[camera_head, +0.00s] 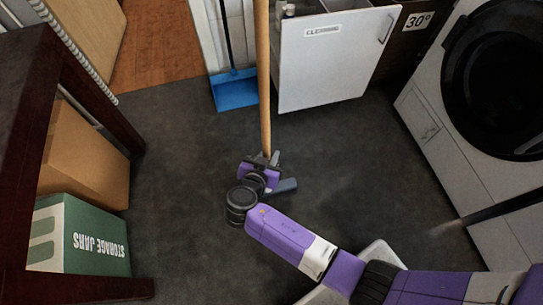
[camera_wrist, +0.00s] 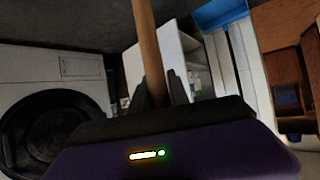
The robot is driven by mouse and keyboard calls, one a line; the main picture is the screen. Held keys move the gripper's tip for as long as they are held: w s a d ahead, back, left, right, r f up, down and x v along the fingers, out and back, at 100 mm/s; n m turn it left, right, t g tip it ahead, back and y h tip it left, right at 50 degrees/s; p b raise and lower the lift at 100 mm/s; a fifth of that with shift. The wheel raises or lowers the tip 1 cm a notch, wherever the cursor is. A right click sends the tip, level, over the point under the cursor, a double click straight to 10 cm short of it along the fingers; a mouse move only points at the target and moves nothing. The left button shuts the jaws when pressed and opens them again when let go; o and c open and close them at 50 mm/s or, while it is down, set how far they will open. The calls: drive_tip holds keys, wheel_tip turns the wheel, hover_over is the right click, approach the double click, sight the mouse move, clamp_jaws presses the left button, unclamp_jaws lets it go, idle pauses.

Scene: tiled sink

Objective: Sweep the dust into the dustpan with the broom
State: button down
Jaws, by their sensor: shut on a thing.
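The broom's wooden handle (camera_head: 263,85) runs upright from the top of the head view down to my gripper (camera_head: 265,162). My gripper is shut on the handle, low down. The handle (camera_wrist: 147,45) also passes between the dark fingers (camera_wrist: 157,92) in the wrist view. A grey-blue piece (camera_head: 285,186) shows just beyond the gripper and looks like part of the broom head; the rest is hidden. The blue dustpan (camera_head: 235,90) stands at the back against the white wall, its long handle rising. I cannot clearly make out the dust on the dark floor.
A washing machine (camera_head: 440,135) is at the right. A dark table (camera_head: 20,120), a cardboard box (camera_head: 85,158) and a green storage box (camera_head: 80,240) line the left. The middle floor is mostly clear.

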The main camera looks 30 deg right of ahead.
wheel_tip(320, 180, down, 7)
drive_tip(key=b, duration=0.4)
drive_tip(key=shift+b, duration=0.35)
drive_tip(key=shift+r, duration=0.15)
